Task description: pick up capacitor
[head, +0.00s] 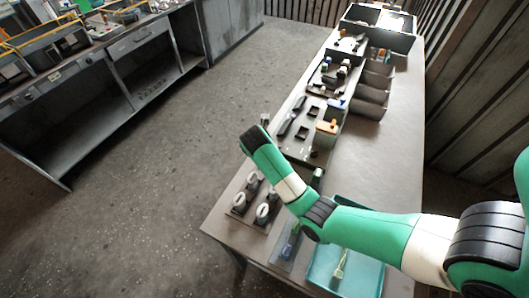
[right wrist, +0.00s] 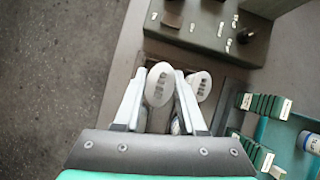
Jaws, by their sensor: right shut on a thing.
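In the right wrist view my right gripper (right wrist: 160,102) is shut on a white capacitor (right wrist: 158,84), whose oval top with dark slots faces the camera between the two pale fingers. A second white capacitor (right wrist: 199,86) stands just right of the right finger. In the head view several white capacitors (head: 262,212) stand on dark bases near the table's left edge, beside my right arm. I cannot make out the fingers of my right gripper in the head view. Whether the held capacitor is off its base cannot be told. My left gripper is not in view.
A teal tray (head: 370,284) lies right of the capacitors; its green slotted parts (right wrist: 265,105) show in the wrist view. A grey board with small parts (right wrist: 190,25) lies beyond them. Grey bins (head: 371,95) stand farther back. The table's right side is clear.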

